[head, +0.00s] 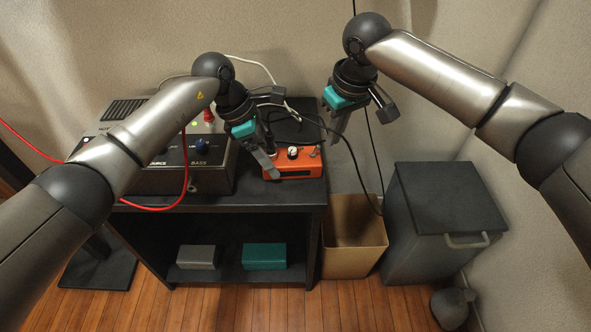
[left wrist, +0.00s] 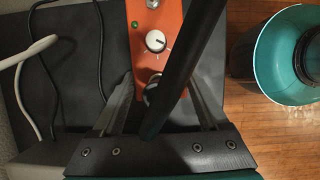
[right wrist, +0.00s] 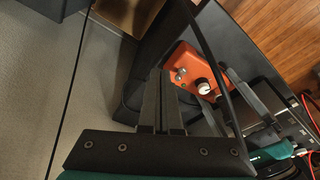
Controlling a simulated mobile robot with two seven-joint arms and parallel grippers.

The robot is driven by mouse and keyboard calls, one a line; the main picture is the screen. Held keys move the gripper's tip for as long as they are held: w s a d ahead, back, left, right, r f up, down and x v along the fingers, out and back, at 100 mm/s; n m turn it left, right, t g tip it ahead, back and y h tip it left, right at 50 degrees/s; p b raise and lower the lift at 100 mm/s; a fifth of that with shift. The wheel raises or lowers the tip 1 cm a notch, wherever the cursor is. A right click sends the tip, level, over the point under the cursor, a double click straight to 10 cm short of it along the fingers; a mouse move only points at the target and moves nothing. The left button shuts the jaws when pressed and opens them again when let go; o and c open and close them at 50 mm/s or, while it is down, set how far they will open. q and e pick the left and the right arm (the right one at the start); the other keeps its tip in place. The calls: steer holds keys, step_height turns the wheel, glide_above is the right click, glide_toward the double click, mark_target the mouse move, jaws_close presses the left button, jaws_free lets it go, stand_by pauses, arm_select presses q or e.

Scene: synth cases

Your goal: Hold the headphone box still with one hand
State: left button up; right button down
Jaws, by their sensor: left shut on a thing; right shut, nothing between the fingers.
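The headphone box is a small orange box (head: 302,171) with knobs on top, on the right part of the black cabinet top. My left gripper (head: 269,168) is shut on it at its left part in the head view. In the left wrist view the box (left wrist: 145,68) runs between the two fingers (left wrist: 165,105), and a black bar or cable crosses in front of it. My right gripper (head: 339,132) is shut and empty, above and right of the box. In the right wrist view its fingers (right wrist: 161,100) are together, apart from the box (right wrist: 190,67).
A grey amplifier (head: 205,172) with red and black cables stands left of the box. A tan bin (head: 355,225) and a dark lidded bin (head: 445,200) stand right of the cabinet (head: 230,205). A black cable (head: 350,150) hangs near my right gripper. A teal round container (left wrist: 265,60) shows in the left wrist view.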

steer(key=shift+f, duration=1.5)
steer(key=shift+s+a, duration=0.1)
steer(key=shift+a, duration=1.25)
steer(key=shift+d, duration=1)
step_height(320, 180, up, 8)
glide_above(320, 156)
steer(key=d, duration=0.2)
steer(key=shift+a, duration=0.15)
